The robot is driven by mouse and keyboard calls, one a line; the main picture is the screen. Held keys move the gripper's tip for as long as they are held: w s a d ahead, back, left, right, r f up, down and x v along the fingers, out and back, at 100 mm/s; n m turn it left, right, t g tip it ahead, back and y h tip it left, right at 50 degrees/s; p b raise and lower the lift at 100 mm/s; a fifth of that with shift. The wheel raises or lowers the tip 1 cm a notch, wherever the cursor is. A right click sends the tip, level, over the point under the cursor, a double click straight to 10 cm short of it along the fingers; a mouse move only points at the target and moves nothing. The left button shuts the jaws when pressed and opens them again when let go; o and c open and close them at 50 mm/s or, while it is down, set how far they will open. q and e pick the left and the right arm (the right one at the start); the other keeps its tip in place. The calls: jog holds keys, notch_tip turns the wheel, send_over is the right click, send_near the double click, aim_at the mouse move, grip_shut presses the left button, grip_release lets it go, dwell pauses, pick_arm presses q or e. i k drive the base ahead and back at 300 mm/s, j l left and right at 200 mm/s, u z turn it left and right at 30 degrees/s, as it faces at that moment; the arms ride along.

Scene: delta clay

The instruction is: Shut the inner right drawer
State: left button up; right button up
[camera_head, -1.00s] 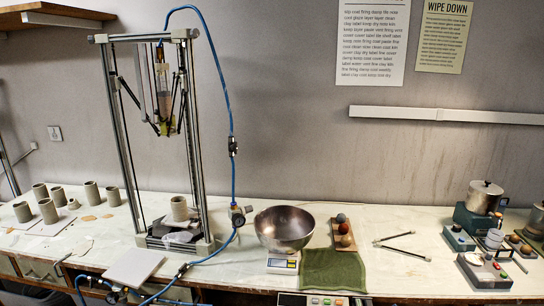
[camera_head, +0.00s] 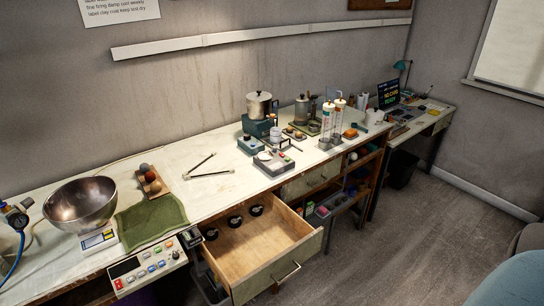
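A wooden drawer (camera_head: 262,243) under the workbench is pulled well out toward the room. Its pale front panel (camera_head: 272,276) carries a metal bar handle (camera_head: 286,273). Three dark round items (camera_head: 234,221) sit in a row toward the back of the drawer, and the rest of its floor looks bare. To its right a second drawer (camera_head: 310,181) is closed, flush under the bench top. Neither of my grippers shows in the head view.
The bench (camera_head: 225,191) holds a metal bowl (camera_head: 81,204), a green cloth (camera_head: 151,219) and a pot (camera_head: 259,105). A control panel (camera_head: 148,268) hangs at the front edge left of the open drawer. Open floor (camera_head: 400,245) lies to the right; a blue seat (camera_head: 510,282) stands lower right.

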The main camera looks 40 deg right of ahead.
aim_at(247, 260)
jog(key=z, duration=1.25)
jog(key=j+u, duration=0.25)
jog(key=j, duration=0.15)
jog(key=j+u, duration=0.25)
jog(key=j, duration=0.15)
